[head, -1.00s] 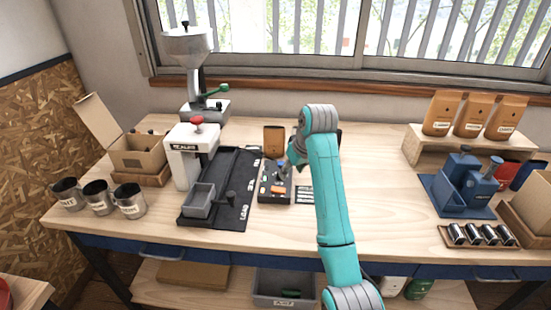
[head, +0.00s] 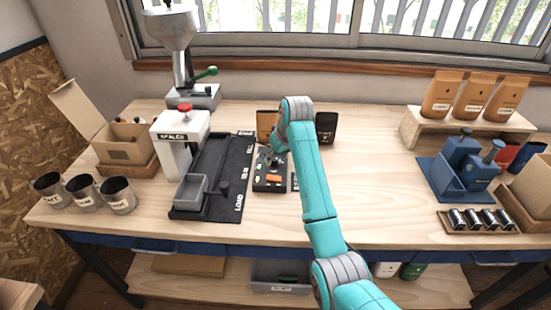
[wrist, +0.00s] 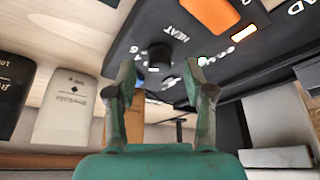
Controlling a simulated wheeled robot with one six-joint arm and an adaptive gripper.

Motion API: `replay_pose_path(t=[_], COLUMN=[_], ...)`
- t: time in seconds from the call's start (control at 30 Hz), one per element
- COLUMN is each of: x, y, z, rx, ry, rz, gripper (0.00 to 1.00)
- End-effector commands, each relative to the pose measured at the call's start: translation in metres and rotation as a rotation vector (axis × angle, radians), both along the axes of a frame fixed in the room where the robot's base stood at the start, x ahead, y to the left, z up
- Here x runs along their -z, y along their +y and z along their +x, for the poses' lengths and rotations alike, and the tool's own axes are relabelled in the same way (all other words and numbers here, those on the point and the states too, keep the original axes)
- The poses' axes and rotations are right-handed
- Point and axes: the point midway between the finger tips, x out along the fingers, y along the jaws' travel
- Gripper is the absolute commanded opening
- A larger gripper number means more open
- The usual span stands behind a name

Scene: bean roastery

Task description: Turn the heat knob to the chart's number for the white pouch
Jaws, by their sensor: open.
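The black heat knob (wrist: 158,55) stands on the dark control panel (head: 270,187), beside the word HEAT. Its pointer direction is not clear. My gripper (wrist: 162,72) is open, its two fingertips either side of the knob in the wrist view, with no clear contact. In the head view my gripper (head: 268,156) is over the panel's back part. The white pouch (wrist: 62,112) shows upside down in the wrist view; my arm hides it in the head view. The chart (head: 295,182) is mostly hidden behind my arm and its numbers are unreadable.
A brown pouch (head: 264,124) and a black pouch (head: 326,127) stand behind the panel. The panel has an orange switch (wrist: 211,12). The sealer (head: 180,135) and a black mat (head: 238,165) lie left. The table right of my arm is clear up to the blue press (head: 462,170).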

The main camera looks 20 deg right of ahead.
Motion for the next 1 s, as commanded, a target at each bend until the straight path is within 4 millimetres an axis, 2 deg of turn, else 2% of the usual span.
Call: replay_pose_path(t=[0.2,0.47,0.6,0.7,1.0], x=[0.012,0.0129,0.0128,0.0127,0.0127], y=[0.0017,0.0019,0.0019,0.0019,0.0014], z=[0.0046,0.0049,0.0048,0.0048,0.0049], rx=[0.0,0.0,0.0,0.0,-0.026], ry=[0.0,0.0,0.0,0.0,0.0], rz=[0.0,0.0,0.0,0.0,0.0], gripper=[0.53,0.53,0.2,0.0,0.0])
